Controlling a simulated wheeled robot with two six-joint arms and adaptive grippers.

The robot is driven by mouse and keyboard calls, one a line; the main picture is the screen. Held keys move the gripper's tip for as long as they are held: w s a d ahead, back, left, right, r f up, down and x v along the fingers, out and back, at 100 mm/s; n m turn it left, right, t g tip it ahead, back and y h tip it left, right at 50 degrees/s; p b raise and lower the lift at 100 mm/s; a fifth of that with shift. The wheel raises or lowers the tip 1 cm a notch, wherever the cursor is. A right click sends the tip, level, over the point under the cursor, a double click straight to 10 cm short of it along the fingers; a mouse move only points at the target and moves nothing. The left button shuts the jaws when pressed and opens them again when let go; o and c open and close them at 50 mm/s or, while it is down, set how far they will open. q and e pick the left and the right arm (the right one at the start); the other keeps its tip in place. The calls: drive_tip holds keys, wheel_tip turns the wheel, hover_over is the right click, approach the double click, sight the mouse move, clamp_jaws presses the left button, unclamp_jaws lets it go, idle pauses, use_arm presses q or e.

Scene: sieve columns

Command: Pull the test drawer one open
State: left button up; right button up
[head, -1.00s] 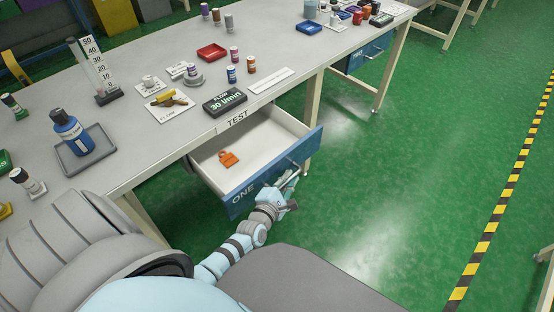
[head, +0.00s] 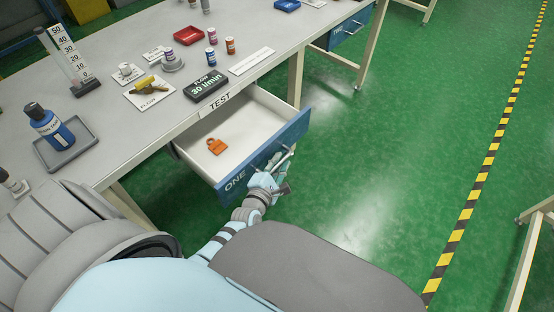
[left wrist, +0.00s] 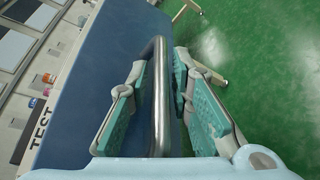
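The test drawer one has a blue front (head: 236,184) marked ONE and a white inside. It stands well out from the table under the TEST label (head: 220,102). An orange padlock-shaped thing (head: 216,146) lies in it. My left gripper (head: 272,174) is at the drawer's metal handle (head: 286,158). In the left wrist view, the handle bar (left wrist: 158,95) runs between the two teal finger pads of my gripper (left wrist: 160,68), with a gap visible on each side. The fingers look open around the bar. My right gripper is not in view.
The grey table (head: 130,140) holds a blue bottle on a tray (head: 70,160), a black flow display (head: 206,86) and several small jars. Another blue drawer (head: 350,28) is shut at the far right. Green floor (head: 380,170) is clear to the right.

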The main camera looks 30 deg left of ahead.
use_arm(q)
drive_tip(key=v, duration=1.2)
drive_tip(key=shift+d+f, duration=0.15)
